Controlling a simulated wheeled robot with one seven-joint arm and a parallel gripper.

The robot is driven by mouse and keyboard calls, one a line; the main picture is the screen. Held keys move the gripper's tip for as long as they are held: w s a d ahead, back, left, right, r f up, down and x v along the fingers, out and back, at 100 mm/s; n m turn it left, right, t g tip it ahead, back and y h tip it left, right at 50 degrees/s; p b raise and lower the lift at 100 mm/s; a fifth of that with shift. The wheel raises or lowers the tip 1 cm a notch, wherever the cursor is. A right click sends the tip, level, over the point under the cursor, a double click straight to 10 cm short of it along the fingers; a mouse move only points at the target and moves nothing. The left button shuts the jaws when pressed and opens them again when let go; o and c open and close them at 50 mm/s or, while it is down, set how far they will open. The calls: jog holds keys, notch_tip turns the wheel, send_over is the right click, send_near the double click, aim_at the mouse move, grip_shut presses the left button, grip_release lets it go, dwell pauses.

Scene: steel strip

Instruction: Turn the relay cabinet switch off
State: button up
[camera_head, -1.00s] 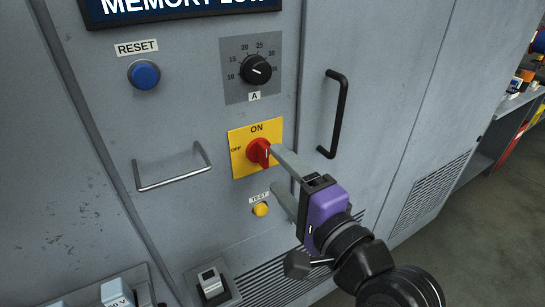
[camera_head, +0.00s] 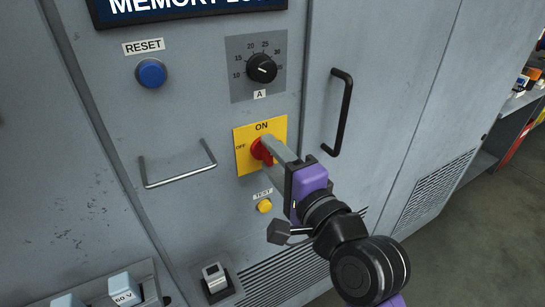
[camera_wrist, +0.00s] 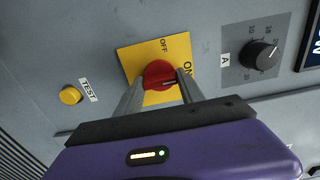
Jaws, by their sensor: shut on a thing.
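The relay cabinet switch is a red rotary knob (camera_head: 258,152) on a yellow plate (camera_head: 245,134) marked ON at the top and OFF at the left. In the wrist view the red knob (camera_wrist: 158,72) sits between my two grey fingers, in front of the yellow plate (camera_wrist: 135,56). My gripper (camera_head: 270,153), with its purple body, reaches in from the lower right and is shut on the knob. The fingers hide part of the knob in the head view, so I cannot tell clearly which way its handle points.
A black dial (camera_head: 261,68) is above the switch, and a yellow TEST button (camera_head: 264,206) is below. A blue RESET button (camera_head: 151,73) is at upper left. A metal handle (camera_head: 180,181) juts out left, a black door handle (camera_head: 342,112) right.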

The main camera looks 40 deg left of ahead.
jog(key=shift+f+n, duration=0.1)
jog(key=shift+n, duration=0.2)
jog(key=n+b, duration=0.2)
jog(key=n, duration=0.1)
jog(key=shift+f+n+b, duration=0.1)
jog(key=shift+n+b, duration=0.2)
jog(key=n+b, duration=0.2)
jog(key=n, duration=0.2)
jog(key=shift+b, duration=0.35)
jog(key=n+b, duration=0.3)
jog(key=n, duration=0.2)
jog(key=shift+n+b, duration=0.3)
jog(key=shift+n, duration=0.1)
jog(key=shift+n+b, duration=1.15)
jog(key=shift+n, duration=0.75)
jog(key=o, duration=1.4)
jog(key=shift+c, duration=0.2)
